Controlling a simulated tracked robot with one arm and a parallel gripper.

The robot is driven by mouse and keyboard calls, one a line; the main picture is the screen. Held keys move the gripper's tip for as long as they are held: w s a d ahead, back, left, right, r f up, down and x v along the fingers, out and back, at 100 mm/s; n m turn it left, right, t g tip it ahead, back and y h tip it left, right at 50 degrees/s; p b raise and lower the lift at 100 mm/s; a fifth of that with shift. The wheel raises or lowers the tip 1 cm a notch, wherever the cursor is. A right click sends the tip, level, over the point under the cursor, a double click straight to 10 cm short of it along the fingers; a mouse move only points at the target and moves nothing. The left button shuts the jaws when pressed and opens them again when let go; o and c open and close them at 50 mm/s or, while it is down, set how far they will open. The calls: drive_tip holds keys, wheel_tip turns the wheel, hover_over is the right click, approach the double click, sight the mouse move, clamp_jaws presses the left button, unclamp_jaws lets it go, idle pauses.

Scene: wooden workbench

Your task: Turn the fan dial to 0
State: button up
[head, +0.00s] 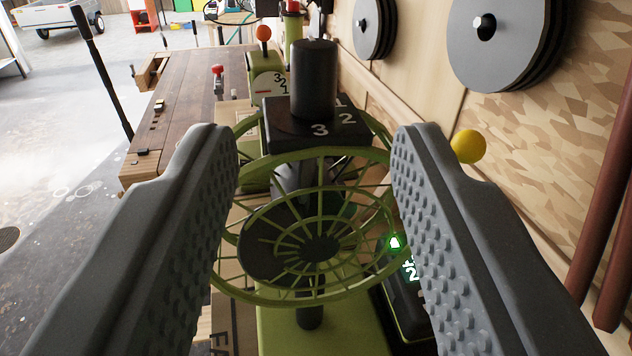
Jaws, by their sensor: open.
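The fan's round green wire cage (318,245) stands in the middle of the view. Behind its upper edge is a black box top (290,127) with white numbers; 3, 2 and 1 can be read. An upright black cylindrical knob (313,80) rises from it. No pointer mark shows on the knob, so its setting cannot be told, and no 0 is visible. My gripper (316,140) is open, with one ridged grey finger on each side of the fan. Its fingertips are at about the height of the box top in the picture, with nothing held between them.
A black device with a lit green light (395,242) stands at the fan's lower right. A yellow ball (468,146) is beyond the right finger. Grey discs (500,45) hang on the wooden wall at right. Behind are a green device with an orange ball (263,33) and a wooden bench (185,110).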

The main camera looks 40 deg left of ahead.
drive_tip(key=shift+v, duration=1.85)
